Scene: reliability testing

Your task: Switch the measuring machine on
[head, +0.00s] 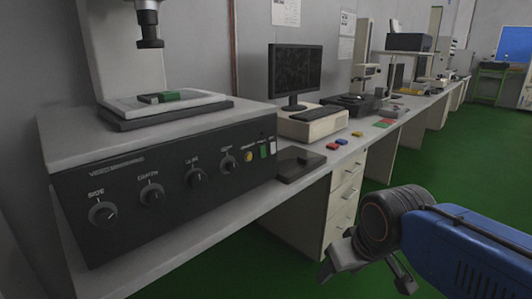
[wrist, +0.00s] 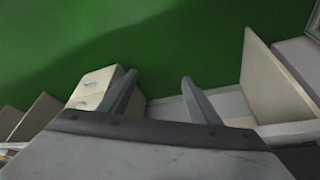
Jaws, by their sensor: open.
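The measuring machine (head: 165,185) stands at the left of the bench in the head view, with a dark front panel. The panel carries several round knobs, a yellow button (head: 248,157), a green switch (head: 263,151) and a white switch (head: 273,147) at its right end. Whether it is on cannot be told. A green block (head: 160,97) lies on its stage under a dark lens head (head: 148,25). My gripper (head: 365,282) is at the lower right, away from the machine and in front of the bench. In the wrist view its two fingers (wrist: 160,98) are apart with nothing between them.
A monitor (head: 295,72), a keyboard (head: 316,114) and small coloured blocks (head: 341,141) are on the bench (head: 225,228) right of the machine. A dark flat box (head: 300,164) sits beside the panel. A drawer unit (head: 343,205) is below. Green floor (head: 460,170) is clear at right.

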